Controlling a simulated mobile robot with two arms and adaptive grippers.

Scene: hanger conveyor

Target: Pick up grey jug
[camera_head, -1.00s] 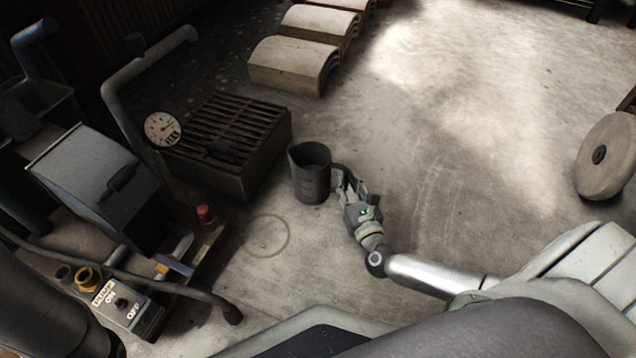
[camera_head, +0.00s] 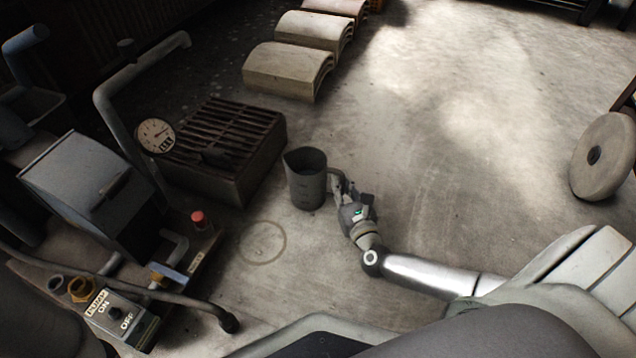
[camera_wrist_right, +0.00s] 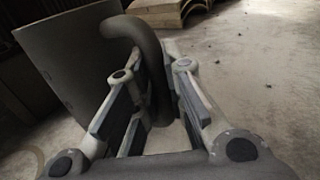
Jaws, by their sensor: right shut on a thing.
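The grey jug (camera_head: 306,180) stands upright near the middle of the head view, its handle to the right. My right gripper (camera_head: 343,190) is at the handle and shut on it. In the right wrist view the jug's body (camera_wrist_right: 70,62) fills the upper left, and its curved handle (camera_wrist_right: 150,55) passes down between the fingers of my right gripper (camera_wrist_right: 152,92). I cannot tell whether the jug's base touches the surface. My left gripper is not in view.
A slatted metal box (camera_head: 262,158) stands behind and left of the jug. A pump unit with a switch box (camera_head: 122,318), red knob (camera_head: 198,219) and gauge (camera_head: 156,135) fills the left. Curved blocks (camera_head: 288,72) lie at the back. A round stone disc (camera_head: 603,157) is at right.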

